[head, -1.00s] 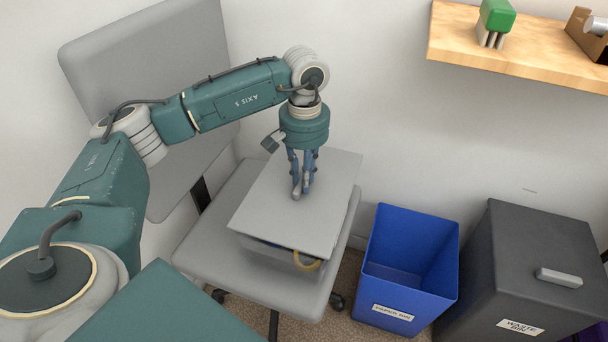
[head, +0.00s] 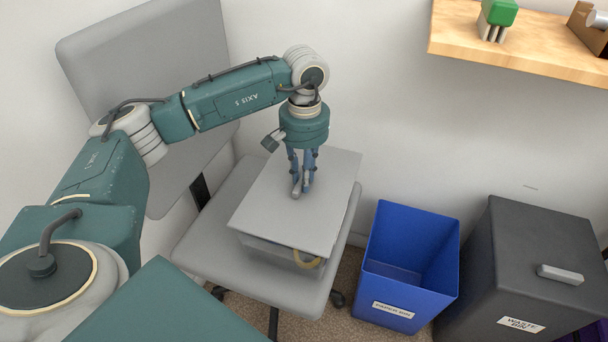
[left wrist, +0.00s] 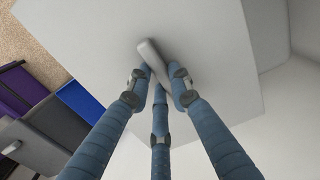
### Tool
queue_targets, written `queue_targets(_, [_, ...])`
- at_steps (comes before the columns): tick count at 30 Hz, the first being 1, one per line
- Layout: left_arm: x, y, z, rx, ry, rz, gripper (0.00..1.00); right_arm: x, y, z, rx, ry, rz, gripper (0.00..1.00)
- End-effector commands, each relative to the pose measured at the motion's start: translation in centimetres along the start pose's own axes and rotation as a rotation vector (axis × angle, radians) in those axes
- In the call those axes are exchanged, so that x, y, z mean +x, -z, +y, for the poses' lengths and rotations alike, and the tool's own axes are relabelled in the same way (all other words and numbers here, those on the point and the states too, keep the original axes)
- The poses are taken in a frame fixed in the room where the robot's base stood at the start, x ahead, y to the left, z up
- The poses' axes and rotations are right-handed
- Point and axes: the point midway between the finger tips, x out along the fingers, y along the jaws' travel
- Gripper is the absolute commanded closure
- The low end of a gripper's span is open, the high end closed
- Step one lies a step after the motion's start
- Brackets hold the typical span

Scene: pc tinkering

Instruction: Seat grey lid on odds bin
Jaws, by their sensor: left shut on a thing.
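The grey lid (head: 320,187) is a flat square panel lying over the odds bin (head: 270,248), which stands on the seat of a grey chair. Part of the bin's front wall and a yellow curved piece (head: 308,262) show below the lid's front edge. The lid looks nearly level and hides the bin's inside; I cannot tell if it is fully seated. My left gripper (head: 301,193) points down at the lid's middle, shut on its handle. In the left wrist view the fingers close around the grey bar handle (left wrist: 153,60) on the lid (left wrist: 85,38). My right gripper is out of view.
The grey chair seat (head: 205,235) extends around the bin. A blue paper bin (head: 385,290) and a dark waste bin (head: 530,240) stand on the floor to the right. A wooden shelf (head: 520,50) with a green-topped object (head: 497,14) is at upper right.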

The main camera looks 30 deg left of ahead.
Motion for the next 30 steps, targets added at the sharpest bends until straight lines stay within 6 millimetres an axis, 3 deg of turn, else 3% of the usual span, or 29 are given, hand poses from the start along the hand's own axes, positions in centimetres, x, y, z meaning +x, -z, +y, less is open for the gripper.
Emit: queue_targets(30, [1.6, 0.0, 0.0, 0.000, 0.000, 0.000, 1.00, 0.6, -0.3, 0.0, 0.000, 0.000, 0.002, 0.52])
